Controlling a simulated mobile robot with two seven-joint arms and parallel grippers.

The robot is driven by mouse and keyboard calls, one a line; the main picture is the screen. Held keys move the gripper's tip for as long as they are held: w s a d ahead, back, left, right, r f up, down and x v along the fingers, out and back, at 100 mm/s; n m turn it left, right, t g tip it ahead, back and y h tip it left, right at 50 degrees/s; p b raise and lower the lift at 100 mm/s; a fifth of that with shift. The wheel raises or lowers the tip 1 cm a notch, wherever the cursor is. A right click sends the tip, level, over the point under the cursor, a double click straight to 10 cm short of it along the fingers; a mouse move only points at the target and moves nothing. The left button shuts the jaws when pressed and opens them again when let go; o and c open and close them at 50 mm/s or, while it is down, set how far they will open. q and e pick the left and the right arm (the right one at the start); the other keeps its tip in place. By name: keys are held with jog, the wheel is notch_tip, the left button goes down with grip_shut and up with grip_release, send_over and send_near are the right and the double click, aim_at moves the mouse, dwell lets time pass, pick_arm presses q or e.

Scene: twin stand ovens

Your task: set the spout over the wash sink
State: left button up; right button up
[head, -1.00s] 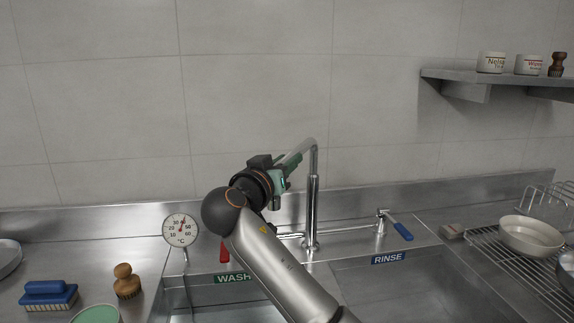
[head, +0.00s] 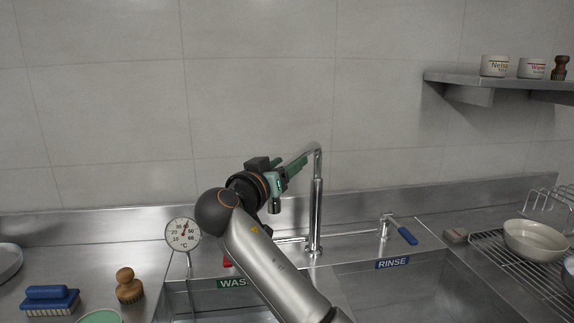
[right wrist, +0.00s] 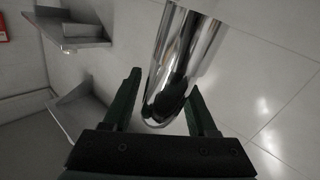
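The tall chrome tap has an upright pipe (head: 316,215) behind the divider between the basins. My right gripper (head: 298,164) is at the spout from the left, with green fingers. In the right wrist view the fingers (right wrist: 163,100) are open around the chrome spout (right wrist: 178,60), with a clear gap on the left side. The wash sink (head: 195,300) lies below, partly hidden by my right arm. My left gripper is not in view.
The rinse sink (head: 400,290) is to the right, with a blue-handled lever (head: 406,235) behind it. A dial thermometer (head: 183,234) stands left of my arm. Brushes (head: 129,286) lie at the left. A rack (head: 500,262) with a bowl (head: 535,240) is at the right.

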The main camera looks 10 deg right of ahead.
jog(key=shift+s, duration=0.1)
jog(key=shift+s+a+f, duration=0.1)
jog(key=shift+s+a, duration=0.1)
jog(key=shift+s, duration=0.05)
jog(key=b+v, duration=0.2)
jog(key=v, duration=0.9)
jog(key=shift+s+a, duration=0.15)
jog(key=shift+s, duration=0.15)
